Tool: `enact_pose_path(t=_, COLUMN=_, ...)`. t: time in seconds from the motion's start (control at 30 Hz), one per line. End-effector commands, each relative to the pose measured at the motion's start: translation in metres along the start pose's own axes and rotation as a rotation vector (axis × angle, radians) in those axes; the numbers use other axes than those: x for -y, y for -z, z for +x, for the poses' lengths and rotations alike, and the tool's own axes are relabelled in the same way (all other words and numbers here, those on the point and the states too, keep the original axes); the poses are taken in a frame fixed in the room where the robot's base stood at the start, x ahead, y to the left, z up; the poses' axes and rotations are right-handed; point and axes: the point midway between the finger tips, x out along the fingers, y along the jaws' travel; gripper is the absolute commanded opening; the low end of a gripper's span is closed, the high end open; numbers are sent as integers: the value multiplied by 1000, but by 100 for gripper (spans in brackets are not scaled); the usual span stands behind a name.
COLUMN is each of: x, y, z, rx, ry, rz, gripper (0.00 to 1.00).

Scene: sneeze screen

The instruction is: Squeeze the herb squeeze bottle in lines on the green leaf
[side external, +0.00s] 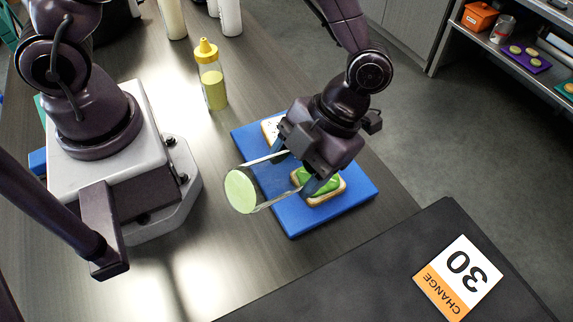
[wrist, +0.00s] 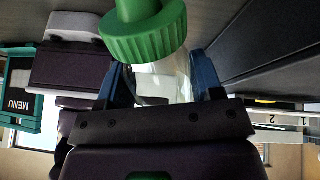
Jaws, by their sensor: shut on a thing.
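The herb squeeze bottle (side external: 241,191) is clear with pale green contents. My gripper (side external: 303,172) is shut on it and holds it above the blue board. In the side view it looks tipped over, its base toward the lower left; its nozzle end is hidden by my gripper. In the wrist view the bottle (wrist: 172,72) is between my blue fingers (wrist: 160,82), with its ribbed green cap (wrist: 146,38) at the top. The green leaf (side external: 322,183) lies on a bread slice (side external: 331,196) on the blue board, partly hidden by my gripper.
The blue board (side external: 352,198) also bears another bread slice (side external: 268,128), partly hidden. A yellow-capped squeeze bottle (side external: 213,80) stands behind, with pale bottles (side external: 172,18) farther back. A dark surface with a "30 CHANGE" sign (side external: 458,278) is at the lower right.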

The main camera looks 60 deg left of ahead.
Motion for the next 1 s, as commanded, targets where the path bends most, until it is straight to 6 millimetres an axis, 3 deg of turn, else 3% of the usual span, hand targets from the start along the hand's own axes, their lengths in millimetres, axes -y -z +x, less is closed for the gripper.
enact_pose_path(t=0.27, x=15, y=-13, z=-20, rx=-392, ry=5, rz=79, gripper=40)
enact_pose_path(t=0.6, x=18, y=-21, z=2, rx=-369, ry=-1, rz=76, gripper=40)
enact_pose_path(t=1.0, x=18, y=-23, z=5, rx=-366, ry=-2, rz=75, gripper=40)
